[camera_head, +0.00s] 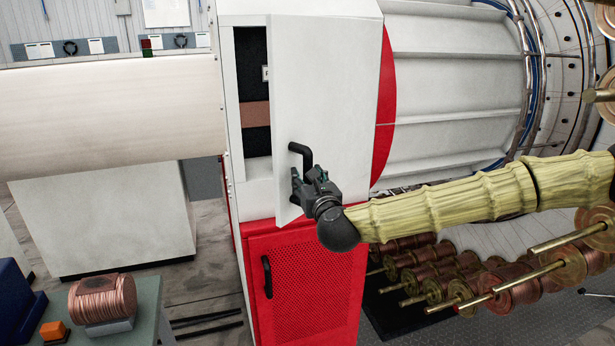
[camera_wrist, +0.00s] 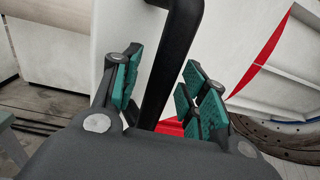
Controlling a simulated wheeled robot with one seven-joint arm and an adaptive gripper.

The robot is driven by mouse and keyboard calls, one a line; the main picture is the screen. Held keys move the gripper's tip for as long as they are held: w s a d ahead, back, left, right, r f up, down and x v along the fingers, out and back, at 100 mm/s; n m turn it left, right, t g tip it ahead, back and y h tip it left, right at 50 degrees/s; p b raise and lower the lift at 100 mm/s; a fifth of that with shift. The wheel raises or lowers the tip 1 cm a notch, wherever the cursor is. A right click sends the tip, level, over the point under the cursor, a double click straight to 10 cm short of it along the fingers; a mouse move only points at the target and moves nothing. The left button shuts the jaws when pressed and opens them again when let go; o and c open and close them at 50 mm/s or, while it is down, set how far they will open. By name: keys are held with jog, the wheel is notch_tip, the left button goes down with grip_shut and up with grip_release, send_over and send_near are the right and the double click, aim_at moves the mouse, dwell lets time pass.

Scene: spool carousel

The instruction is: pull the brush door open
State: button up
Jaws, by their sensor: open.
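The brush door (camera_head: 315,90) is a tall white panel on the white and red cabinet. It stands partly open, with a dark opening (camera_head: 254,85) showing at its left. Its black bar handle (camera_head: 301,153) sits low on the panel. My gripper (camera_head: 301,184) is at the handle, its lower part hidden behind the fingers. In the wrist view, the handle (camera_wrist: 172,60) passes between my two green-padded fingers, which are apart with gaps on both sides. I cannot tell whether either finger touches it.
Below is a red mesh door (camera_head: 305,285) with its own black handle (camera_head: 267,277). Copper spools (camera_head: 430,262) on rods stand at the lower right. A table with a copper coil (camera_head: 103,298) is at the lower left. Floor shows left of the cabinet.

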grip_shut()
jog(key=shift+d, duration=0.1)
